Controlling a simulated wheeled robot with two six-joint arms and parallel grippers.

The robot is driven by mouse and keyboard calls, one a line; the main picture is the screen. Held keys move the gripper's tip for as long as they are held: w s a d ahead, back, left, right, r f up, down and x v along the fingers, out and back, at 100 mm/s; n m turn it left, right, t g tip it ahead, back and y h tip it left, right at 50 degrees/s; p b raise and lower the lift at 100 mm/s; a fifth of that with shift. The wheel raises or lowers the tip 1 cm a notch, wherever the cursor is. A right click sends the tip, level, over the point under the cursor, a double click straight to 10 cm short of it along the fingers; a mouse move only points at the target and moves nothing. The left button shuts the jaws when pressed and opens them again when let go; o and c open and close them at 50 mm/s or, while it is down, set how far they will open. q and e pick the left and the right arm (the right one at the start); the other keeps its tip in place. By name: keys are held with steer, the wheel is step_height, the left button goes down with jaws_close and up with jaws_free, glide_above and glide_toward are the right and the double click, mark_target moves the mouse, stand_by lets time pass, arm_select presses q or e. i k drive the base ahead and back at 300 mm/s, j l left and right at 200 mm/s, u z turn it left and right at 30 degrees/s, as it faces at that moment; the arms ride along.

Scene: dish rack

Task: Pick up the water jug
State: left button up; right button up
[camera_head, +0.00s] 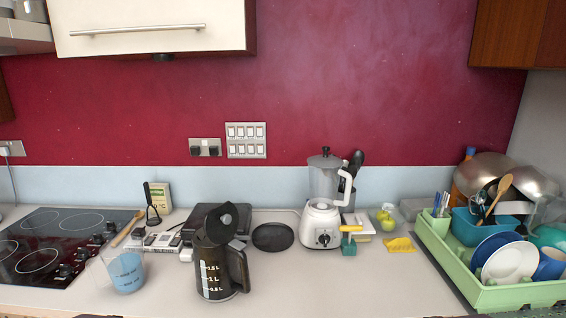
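A clear jug (127,273) with blue contents or a blue lower part and faint markings stands on the counter at the left, beside the hob. A dark jug-like kettle (213,283) with litre marks, a handle on its right and its lid tilted up stands to the right of it. I cannot tell for certain which one the task calls the water jug. Both are upright and nothing is touching them from my side. Neither of my grippers shows in the head view.
A black hob (60,235) lies at the left. A white blender (322,225) stands behind and right of the kettle, near a round black plate (273,237). A green dish rack (451,262) full of dishes fills the right. The counter's front middle is clear.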

mark_target(123, 257)
steer(key=u, duration=1.35)
